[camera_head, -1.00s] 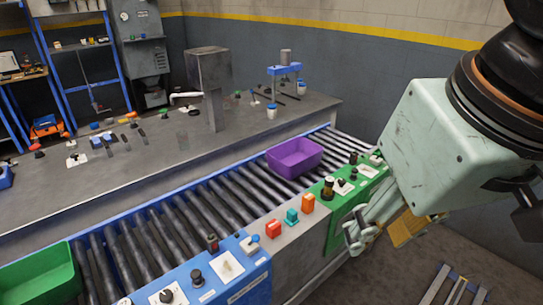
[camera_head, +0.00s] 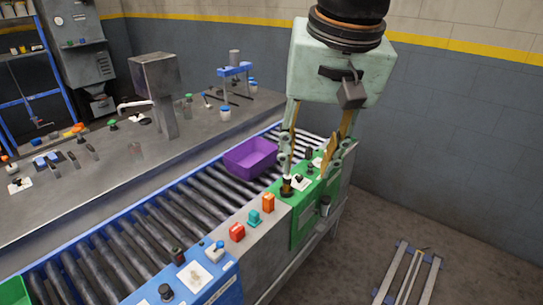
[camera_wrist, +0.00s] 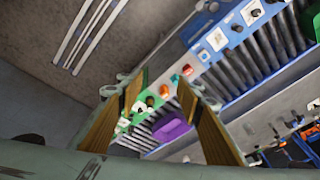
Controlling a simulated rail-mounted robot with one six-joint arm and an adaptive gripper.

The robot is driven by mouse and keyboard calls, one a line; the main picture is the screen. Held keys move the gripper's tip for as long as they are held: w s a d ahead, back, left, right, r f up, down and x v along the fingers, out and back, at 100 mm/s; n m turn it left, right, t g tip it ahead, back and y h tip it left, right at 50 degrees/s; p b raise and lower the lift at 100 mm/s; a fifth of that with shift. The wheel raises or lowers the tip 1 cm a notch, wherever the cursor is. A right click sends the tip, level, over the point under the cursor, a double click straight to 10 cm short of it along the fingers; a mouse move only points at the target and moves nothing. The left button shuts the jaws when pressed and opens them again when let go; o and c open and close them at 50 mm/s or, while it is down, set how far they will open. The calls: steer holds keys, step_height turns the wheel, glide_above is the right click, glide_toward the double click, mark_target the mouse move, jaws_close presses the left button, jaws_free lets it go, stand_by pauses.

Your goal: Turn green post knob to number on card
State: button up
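The green post (camera_head: 302,222) stands at the right end of the roller conveyor. Its top carries a dark knob with a brass-coloured base (camera_head: 286,187), a pale card (camera_head: 300,184) and smaller dark knobs further back. The card's number is too small to read. My gripper (camera_head: 308,166) points down over the post top, with its fingers spread and nothing between them. In the wrist view the green top (camera_wrist: 123,124) and its dark knobs (camera_wrist: 149,101) show between the fingers. Fingers partly hide the post's far end, and I cannot tell whether they touch it.
A purple bin (camera_head: 250,158) sits on the rollers just left of my gripper. A blue panel (camera_head: 208,290) lies nearer. The floor to the right holds a metal frame (camera_head: 409,272).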

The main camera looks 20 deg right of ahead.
steer(key=w+d+m+p, duration=0.3)
steer(key=w+d+m, duration=0.1)
steer(key=w, duration=0.9)
steer(key=m+g+p, duration=0.3)
steer(key=m+p, duration=0.6)
steer(key=m, duration=0.6)
glide_above(299, 176)
step_height(299, 176, down, 25)
steer(key=shift+s+f, duration=0.1)
steer(key=shift+f, duration=6.9)
steer(key=shift+c, duration=0.7)
